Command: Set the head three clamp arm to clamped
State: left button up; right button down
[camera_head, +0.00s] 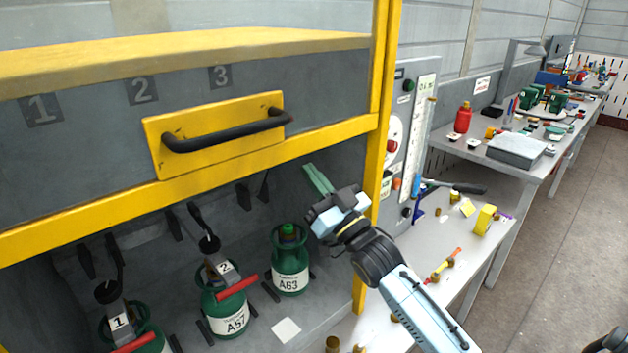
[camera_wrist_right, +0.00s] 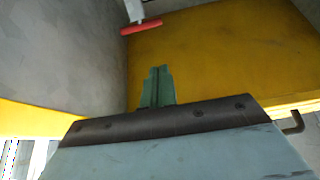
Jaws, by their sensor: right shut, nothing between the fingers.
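Three stations, numbered 1, 2 and 3 on the cabinet front, stand under the yellow-framed hood. Cylinder A63 (camera_head: 290,265) stands upright at the right station, and no clamp head shows seated on its green top. A red bar with a pale part above it (camera_wrist_right: 141,26) shows ahead in the right wrist view; I cannot tell for sure that it is the head three clamp arm. My right gripper (camera_head: 316,178) is shut and empty beside the right post, above and right of A63. Its green fingers (camera_wrist_right: 157,72) point toward the red bar, apart from it.
Cylinder A57 (camera_head: 230,312) carries head 2 with a red handle (camera_head: 238,285); head 1 (camera_head: 119,321) is at lower left. The yellow post (camera_head: 380,140) and black drawer-like handle (camera_head: 225,131) are close. A control panel (camera_head: 408,130) and cluttered benches stand right.

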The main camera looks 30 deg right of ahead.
dwell(0.5)
jog(key=s+a+f+g+h, duration=0.25)
jog(key=s+f+g, duration=0.5)
jog(key=f, duration=0.45)
jog(key=s+a+f+g+h, duration=0.1)
jog(key=s+a+f+g, duration=0.3)
jog(key=s+f+g, duration=0.55)
jog(key=s+a+f+g, duration=0.1)
jog(key=s+f+g, duration=0.1)
jog(key=s+f, duration=0.35)
jog(key=s+a+f+g, duration=0.1)
jog(key=s+f, duration=0.1)
jog(key=s, duration=0.6)
notch_tip(320, 180, down, 31)
jog(key=s+g+b, duration=0.1)
jog(key=s+b, duration=0.1)
jog(key=b, duration=0.4)
jog(key=s+d+f+b, duration=0.1)
jog(key=s+f+b, duration=0.1)
jog(key=s+f, duration=0.6)
jog(key=s+d+f+g+b, duration=0.1)
jog(key=s+d+f+b, duration=0.1)
jog(key=s+f, duration=0.6)
jog(key=shift+d+f+g+h, duration=0.25)
jog(key=shift+f+g+h, duration=0.1)
jog(key=shift+f, duration=0.6)
